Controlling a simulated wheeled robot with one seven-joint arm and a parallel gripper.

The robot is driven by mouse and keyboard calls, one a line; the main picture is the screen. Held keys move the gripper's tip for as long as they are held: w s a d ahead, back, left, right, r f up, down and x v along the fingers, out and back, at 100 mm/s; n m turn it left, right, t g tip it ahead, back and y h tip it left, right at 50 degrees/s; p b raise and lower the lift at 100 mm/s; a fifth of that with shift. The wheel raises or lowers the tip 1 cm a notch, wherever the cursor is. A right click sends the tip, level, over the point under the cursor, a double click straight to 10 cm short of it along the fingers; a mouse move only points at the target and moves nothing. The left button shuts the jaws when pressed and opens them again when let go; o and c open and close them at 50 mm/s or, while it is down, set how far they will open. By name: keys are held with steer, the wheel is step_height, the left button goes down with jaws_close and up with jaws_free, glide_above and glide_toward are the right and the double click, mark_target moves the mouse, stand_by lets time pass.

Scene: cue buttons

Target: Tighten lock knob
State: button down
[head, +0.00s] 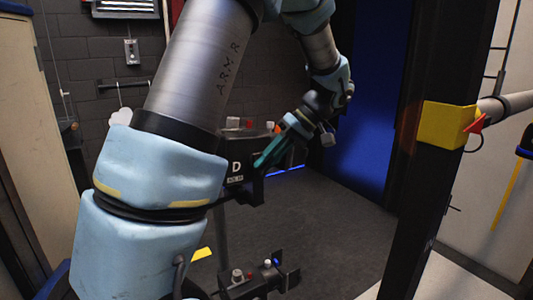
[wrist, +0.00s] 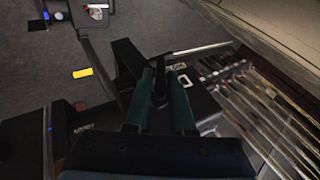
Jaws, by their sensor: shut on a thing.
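My gripper (head: 261,163) reaches down from the upper right to the black box marked D (head: 235,178) in the head view. In the wrist view its two teal fingers (wrist: 160,74) stand on either side of a narrow dark part, which looks like the lock knob (wrist: 158,94), and are shut on it. In the head view the fingers and the dark surroundings hide the knob. Its exact shape and how far it is turned cannot be told. The box also shows in the wrist view (wrist: 205,104).
A second station with small knobs (head: 262,277) stands low in front. A yellow tag (head: 202,253) lies near it. A dark post with a yellow band (head: 447,124) rises at the right. The grey floor (head: 340,215) between is clear.

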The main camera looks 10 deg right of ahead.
steer(key=g+y+p, duration=0.1)
steer(key=y, duration=0.1)
steer(key=m+g+y+p, duration=0.1)
steer(key=y, duration=0.1)
steer(key=shift+w+d+f+y+p, duration=0.1)
steer(key=shift+d+f+y+p, duration=0.1)
steer(key=shift+y+p, duration=0.15)
steer(key=y, duration=0.1)
steer(key=m+g+y, duration=0.1)
steer(key=y, duration=0.1)
steer(key=m+g+y, duration=0.1)
steer(key=shift+f+p, duration=0.25)
steer(key=shift+p, duration=0.1)
steer(key=shift+y, duration=0.35)
steer(key=c, duration=0.9)
jaws_free()
